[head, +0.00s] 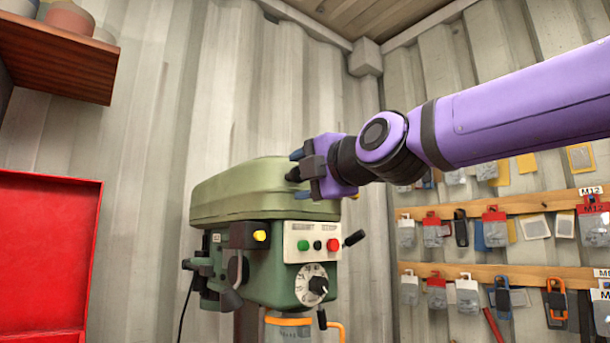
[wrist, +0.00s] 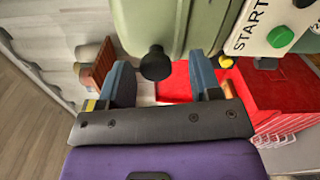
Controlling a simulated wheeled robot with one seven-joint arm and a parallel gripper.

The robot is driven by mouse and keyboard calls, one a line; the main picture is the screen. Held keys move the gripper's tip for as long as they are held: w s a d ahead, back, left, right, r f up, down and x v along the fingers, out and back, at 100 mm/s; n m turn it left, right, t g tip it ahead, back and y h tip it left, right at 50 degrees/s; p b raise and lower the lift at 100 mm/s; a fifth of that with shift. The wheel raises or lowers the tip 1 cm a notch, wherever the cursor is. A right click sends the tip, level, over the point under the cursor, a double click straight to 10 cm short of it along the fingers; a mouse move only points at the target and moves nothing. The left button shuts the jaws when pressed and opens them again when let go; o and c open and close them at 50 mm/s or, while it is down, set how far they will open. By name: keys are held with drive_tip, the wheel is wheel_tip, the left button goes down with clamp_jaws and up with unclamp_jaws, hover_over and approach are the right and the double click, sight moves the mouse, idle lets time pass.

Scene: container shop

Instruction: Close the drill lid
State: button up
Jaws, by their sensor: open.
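The drill press (head: 280,262) has a dark green body with a lighter olive-green lid (head: 240,190) on top. The lid lies low along the top of the body. I cannot tell whether a small gap is left. My gripper (head: 296,165) is open at the lid's front right end. In the wrist view, a black knob (wrist: 156,63) on the lid sits between the two blue fingers, with space showing on both sides. No grip on it is visible. My gripper partly hides the lid's front end in the head view.
The drill's front panel has a green button (head: 303,245), a red button (head: 333,245) and a dial (head: 311,285). A red cabinet (head: 40,250) stands left, under a wooden shelf (head: 58,45). Pegboard rails hold hanging packs at right.

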drive_tip(key=shift+s, duration=0.1)
drive_tip(key=v, duration=1)
drive_tip(key=shift+s+d, duration=0.25)
drive_tip(key=s+d+f+m+g+h, duration=0.1)
drive_tip(key=d+f+m+g+h, duration=0.15)
drive_tip(key=d+f+m, duration=0.55)
drive_tip(key=s+d+f+m+g+h, duration=0.1)
drive_tip(key=d+f+m+h, duration=0.4)
drive_tip(key=f, duration=0.5)
drive_tip(key=s+d+f+m+g+h, duration=0.1)
drive_tip(key=s+d+f+m+g, duration=0.2)
drive_tip(key=f+m, duration=0.4)
drive_tip(key=s+d+f+m+g+h, duration=0.2)
drive_tip(key=s+d+f+m+g, duration=0.1)
drive_tip(key=s+d+f+m, duration=0.2)
wheel_tip(320, 180, down, 4)
drive_tip(key=s+m, duration=0.2)
drive_tip(key=shift+s+d+r, duration=0.15)
drive_tip(key=shift+s+d, duration=0.25)
